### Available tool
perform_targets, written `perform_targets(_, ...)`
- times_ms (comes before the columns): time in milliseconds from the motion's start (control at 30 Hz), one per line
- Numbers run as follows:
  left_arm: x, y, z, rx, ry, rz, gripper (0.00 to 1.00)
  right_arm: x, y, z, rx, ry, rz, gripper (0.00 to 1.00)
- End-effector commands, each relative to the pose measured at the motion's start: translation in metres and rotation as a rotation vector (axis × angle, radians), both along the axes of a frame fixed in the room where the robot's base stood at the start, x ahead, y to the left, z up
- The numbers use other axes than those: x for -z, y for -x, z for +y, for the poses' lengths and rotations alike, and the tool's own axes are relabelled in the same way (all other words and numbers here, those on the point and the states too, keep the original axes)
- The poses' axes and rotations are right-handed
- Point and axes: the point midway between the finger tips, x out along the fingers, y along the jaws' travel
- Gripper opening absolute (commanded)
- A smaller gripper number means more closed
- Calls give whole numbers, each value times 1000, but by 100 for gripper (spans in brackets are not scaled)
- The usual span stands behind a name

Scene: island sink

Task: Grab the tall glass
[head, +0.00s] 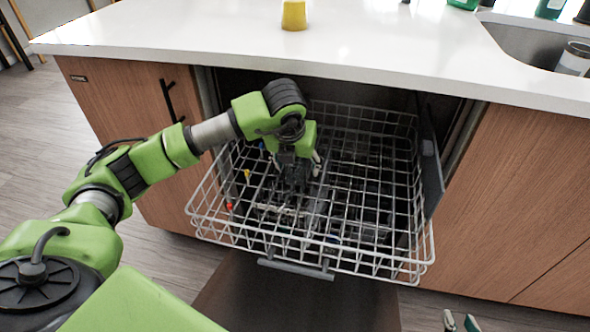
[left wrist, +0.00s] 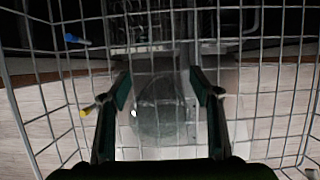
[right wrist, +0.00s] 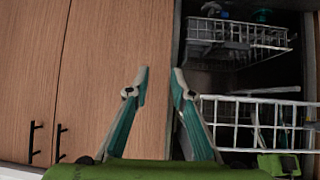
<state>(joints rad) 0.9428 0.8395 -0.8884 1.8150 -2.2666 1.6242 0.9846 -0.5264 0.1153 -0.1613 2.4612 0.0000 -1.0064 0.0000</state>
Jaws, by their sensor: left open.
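A clear glass (left wrist: 158,108) shows in the left wrist view inside the wire dishwasher rack. It is see-through, and its height is hard to judge. My left gripper (left wrist: 158,82) is open, with one finger on each side of the glass in that view; I cannot tell whether they touch it. In the head view the left gripper (head: 297,178) reaches down into the rack, and the glass is hard to make out there. My right gripper (right wrist: 160,72) is open and empty, in front of wooden cabinet doors. Its tips show at the head view's bottom edge (head: 460,322).
The pulled-out white rack (head: 425,255) has wire walls around my left gripper. The white countertop (head: 400,50) overhangs the dishwasher. A yellow cup (head: 294,15) stands on it. A sink (head: 530,45) holding a cylindrical item (head: 574,58) is at right. Blue and yellow pegs (left wrist: 90,110) line the rack's side.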

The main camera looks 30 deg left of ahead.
Motion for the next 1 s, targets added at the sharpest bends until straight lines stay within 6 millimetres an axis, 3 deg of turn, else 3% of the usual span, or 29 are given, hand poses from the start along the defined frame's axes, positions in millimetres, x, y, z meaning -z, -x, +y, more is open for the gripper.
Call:
perform_targets(167, 0, 0, 0, 0, 0, 0, 57, -1, 0, 0, 0, 0, -2, 22)
perform_targets(367, 0, 0, 0, 0, 0, 0, 10, 0, 0, 0, 0, 0, -1, 22)
perform_targets(833, -6, -1, 0, -1, 1, -3, 10, 2, 3, -1, 1, 5, 20, 22)
perform_targets(1000, -13, 6, -1, 1, -1, 0, 10, 17, 21, -7, 7, 24, 113, 22)
